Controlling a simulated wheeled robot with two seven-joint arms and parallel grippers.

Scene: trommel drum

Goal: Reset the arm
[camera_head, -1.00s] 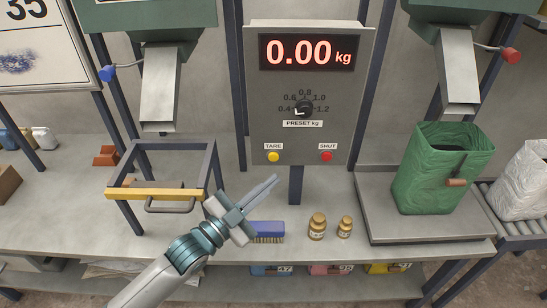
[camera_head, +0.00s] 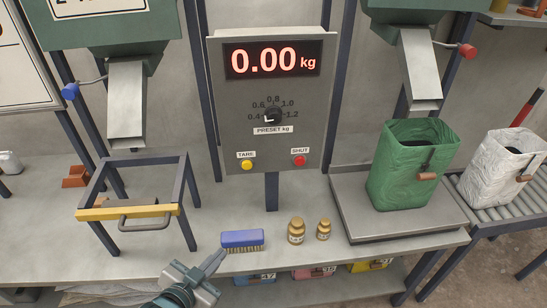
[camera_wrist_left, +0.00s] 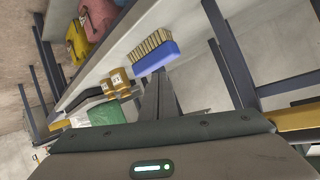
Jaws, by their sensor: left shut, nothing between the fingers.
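My left gripper (camera_head: 214,262) shows at the bottom of the head view. Its fingers are together with nothing between them, pointing up and right just below the blue brush (camera_head: 242,240). In the left wrist view the shut fingers (camera_wrist_left: 160,100) point toward the same brush (camera_wrist_left: 155,54), and I cannot tell how far apart they are. My right gripper is not in the head view. The scale panel (camera_head: 270,150) reads 0.00 kg, with a yellow TARE button (camera_head: 247,165) and a red SHUT button (camera_head: 299,160).
A metal frame with a yellow bar (camera_head: 128,212) stands left on the bench. Two small brass weights (camera_head: 296,231) stand right of the brush. A green sack (camera_head: 405,170) sits on the platform (camera_head: 350,205) under the right chute. A white sack (camera_head: 495,170) stands on rollers.

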